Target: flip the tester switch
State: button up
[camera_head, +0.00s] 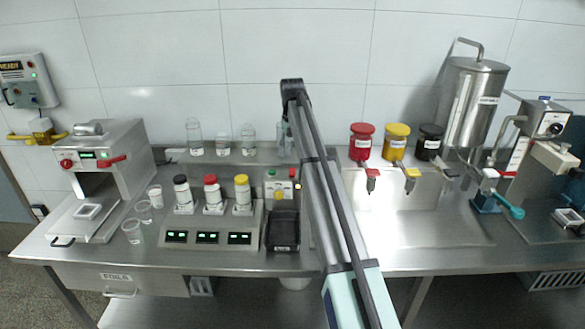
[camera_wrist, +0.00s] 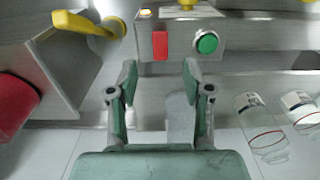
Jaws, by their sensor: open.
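The tester, a small grey box (camera_head: 281,188), stands behind a black tray at the centre of the bench. In the wrist view, which looks upside down, the box (camera_wrist: 181,50) shows a red rectangular switch (camera_wrist: 160,46) and a round green button (camera_wrist: 207,42). My gripper (camera_wrist: 159,80) is open and empty, its two green fingers apart. In that view the red switch lies just beyond the gap between the fingertips; I see no contact. In the head view my arm hides most of the gripper, and only a little of it shows above and behind the box.
Glass bottles (camera_head: 248,140) stand on the back shelf left of my arm. Capped bottles (camera_head: 211,192) stand on a scale unit to the left. Red (camera_head: 361,141), yellow (camera_head: 396,141) and black containers with taps are to the right. The black tray (camera_head: 283,231) lies in front.

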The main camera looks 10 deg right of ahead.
aim_at(292, 173)
notch_tip(292, 173, down, 8)
jog(key=shift+f+p, duration=0.25)
jog(key=shift+p, duration=0.65)
grip_shut()
